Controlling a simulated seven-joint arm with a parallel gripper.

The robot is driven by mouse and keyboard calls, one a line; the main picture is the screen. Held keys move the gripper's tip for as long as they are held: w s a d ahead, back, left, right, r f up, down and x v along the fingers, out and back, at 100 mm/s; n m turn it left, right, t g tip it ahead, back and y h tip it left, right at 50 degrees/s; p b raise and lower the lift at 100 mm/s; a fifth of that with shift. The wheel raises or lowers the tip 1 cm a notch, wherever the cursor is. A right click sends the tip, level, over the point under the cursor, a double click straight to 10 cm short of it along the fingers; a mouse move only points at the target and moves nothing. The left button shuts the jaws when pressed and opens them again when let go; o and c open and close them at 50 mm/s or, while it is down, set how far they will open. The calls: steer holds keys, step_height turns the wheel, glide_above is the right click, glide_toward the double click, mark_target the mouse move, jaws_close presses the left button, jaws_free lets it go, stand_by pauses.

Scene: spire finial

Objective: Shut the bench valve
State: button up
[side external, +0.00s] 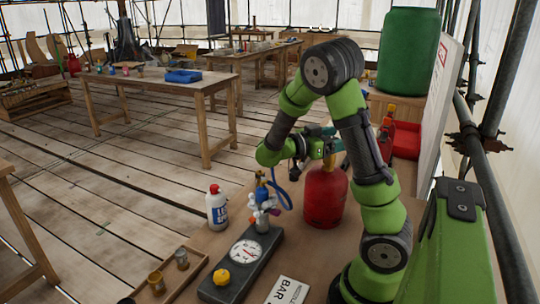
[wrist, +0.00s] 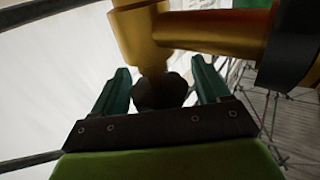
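In the wrist view, a brass valve body (wrist: 138,38) with an orange-brown pipe (wrist: 215,32) leading right fills the top. A dark round part (wrist: 160,92) shows below the brass body, between the two teal fingers of my gripper (wrist: 160,85). The fingers stand apart; I cannot tell whether they touch the dark part. In the side external view, my gripper (side external: 326,143) is level, just above a red gas bottle (side external: 325,198). The bottle's top fitting is mostly hidden by my gripper and arm.
A red bin (side external: 408,140) and green drum (side external: 408,50) stand behind.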

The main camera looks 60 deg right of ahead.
steer(key=v, duration=0.7)
steer(key=shift+w+a, duration=0.15)
steer(key=shift+a, duration=0.05)
